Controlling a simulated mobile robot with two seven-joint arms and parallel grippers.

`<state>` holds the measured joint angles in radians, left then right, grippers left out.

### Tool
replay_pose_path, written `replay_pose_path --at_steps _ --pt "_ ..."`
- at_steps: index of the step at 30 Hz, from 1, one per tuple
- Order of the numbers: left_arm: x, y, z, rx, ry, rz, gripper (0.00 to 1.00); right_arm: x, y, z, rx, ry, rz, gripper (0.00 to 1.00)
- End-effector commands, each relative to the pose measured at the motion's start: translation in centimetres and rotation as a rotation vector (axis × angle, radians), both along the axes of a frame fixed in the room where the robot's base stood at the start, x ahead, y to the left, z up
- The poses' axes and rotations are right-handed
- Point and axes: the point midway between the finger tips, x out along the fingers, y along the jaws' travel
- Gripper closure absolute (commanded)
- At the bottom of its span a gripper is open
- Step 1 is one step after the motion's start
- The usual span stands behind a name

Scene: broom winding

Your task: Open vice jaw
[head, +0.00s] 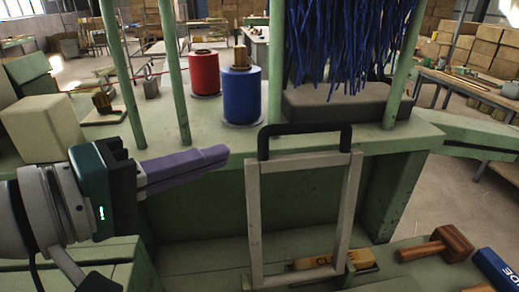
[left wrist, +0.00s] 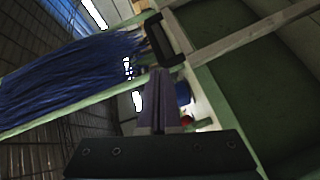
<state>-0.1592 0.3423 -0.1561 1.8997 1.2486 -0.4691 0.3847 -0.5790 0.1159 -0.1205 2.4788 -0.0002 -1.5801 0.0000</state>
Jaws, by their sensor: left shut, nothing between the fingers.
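A pale lever frame (head: 254,215) with a black handle (head: 305,130) stands upright at the front of the green bench. The black handle also shows in the left wrist view (left wrist: 161,40), just beyond my fingertips. I cannot tell for sure which part is the vice jaw. Blue bristles (head: 345,40) hang over a dark block (head: 350,106) behind the handle; they also show in the left wrist view (left wrist: 60,85). My left gripper (head: 226,155) has purple fingers pressed together, empty, left of the handle and apart from it. My right gripper is not in the head view.
A red spool (head: 205,74) and a blue spool (head: 242,96) stand on the bench (head: 190,150) behind my left gripper. Green posts (head: 174,75) rise nearby. A cream box (head: 42,128) is at left. A wooden mallet (head: 437,245) and a yellow block (head: 320,262) lie lower right.

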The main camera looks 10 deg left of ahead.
Motion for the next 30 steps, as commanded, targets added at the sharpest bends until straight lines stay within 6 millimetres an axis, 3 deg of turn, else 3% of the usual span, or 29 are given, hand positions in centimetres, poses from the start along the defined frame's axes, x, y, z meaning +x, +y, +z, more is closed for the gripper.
replay_pose_path --at_steps 1,3,6,10,19,27,30 --pt "1.3 1.2 -2.4 -0.074 0.001 0.054 1.0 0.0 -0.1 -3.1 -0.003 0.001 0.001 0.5" --pt "2.7 2.6 -2.8 -0.172 0.007 0.121 1.0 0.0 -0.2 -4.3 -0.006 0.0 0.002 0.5" --pt "3.9 4.2 -3.0 -0.26 0.015 0.187 1.0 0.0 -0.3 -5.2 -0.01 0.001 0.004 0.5" --pt "4.8 4.8 -2.8 -0.302 0.017 0.218 1.0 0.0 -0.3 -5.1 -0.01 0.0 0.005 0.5" --pt "9.2 2.6 -2.6 -0.305 0.016 0.217 1.0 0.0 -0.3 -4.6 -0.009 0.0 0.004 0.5" --pt "13.4 0.5 -3.0 -0.302 0.017 0.215 1.0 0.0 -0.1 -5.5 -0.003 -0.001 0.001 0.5" --pt "12.5 -0.5 -2.6 -0.301 0.022 0.213 1.0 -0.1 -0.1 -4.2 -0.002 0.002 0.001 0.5"
